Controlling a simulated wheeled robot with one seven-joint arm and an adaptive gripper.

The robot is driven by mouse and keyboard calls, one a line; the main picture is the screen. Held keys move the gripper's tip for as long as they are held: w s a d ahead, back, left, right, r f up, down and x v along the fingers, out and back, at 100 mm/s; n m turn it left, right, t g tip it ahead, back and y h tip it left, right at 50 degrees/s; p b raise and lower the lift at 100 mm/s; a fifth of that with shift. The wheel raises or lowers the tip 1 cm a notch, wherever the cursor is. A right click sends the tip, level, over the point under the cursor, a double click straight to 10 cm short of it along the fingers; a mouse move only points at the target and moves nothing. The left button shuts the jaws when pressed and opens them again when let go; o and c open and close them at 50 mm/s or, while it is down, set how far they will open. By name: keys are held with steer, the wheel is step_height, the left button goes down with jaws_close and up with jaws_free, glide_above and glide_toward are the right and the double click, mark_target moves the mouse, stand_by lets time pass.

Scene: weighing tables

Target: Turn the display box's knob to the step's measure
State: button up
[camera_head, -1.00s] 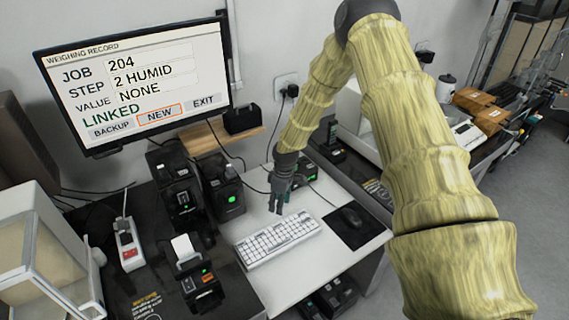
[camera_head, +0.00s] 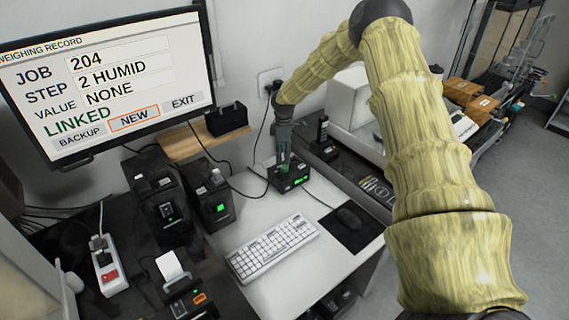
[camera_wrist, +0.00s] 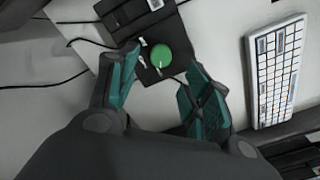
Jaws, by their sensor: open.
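The display box (camera_head: 298,181) is a small black box with a lit green display, on the white table behind the keyboard. Its round green knob (camera_wrist: 161,56) shows in the wrist view. My gripper (camera_head: 284,164) is at the box in the head view, pointing down. In the wrist view my gripper (camera_wrist: 160,84) is open, its two teal-padded fingers on either side of the knob with gaps between. The monitor (camera_head: 110,82) reads JOB 204, STEP 2 HUMID, VALUE NONE, LINKED. The digits on the box's display are too small to read.
A white keyboard (camera_head: 272,248) and a black mouse (camera_head: 348,217) on a dark mat lie in front of the box. Black devices (camera_head: 212,195) stand to the left. A dark handset in a cradle (camera_head: 323,140) stands to the right. Cables run behind the box.

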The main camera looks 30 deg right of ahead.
mark_target(284, 166)
steer(key=shift+s+f+p, duration=0.1)
steer(key=shift+f+p, duration=0.7)
steer(key=shift+f, duration=2.15)
steer(key=c, duration=1)
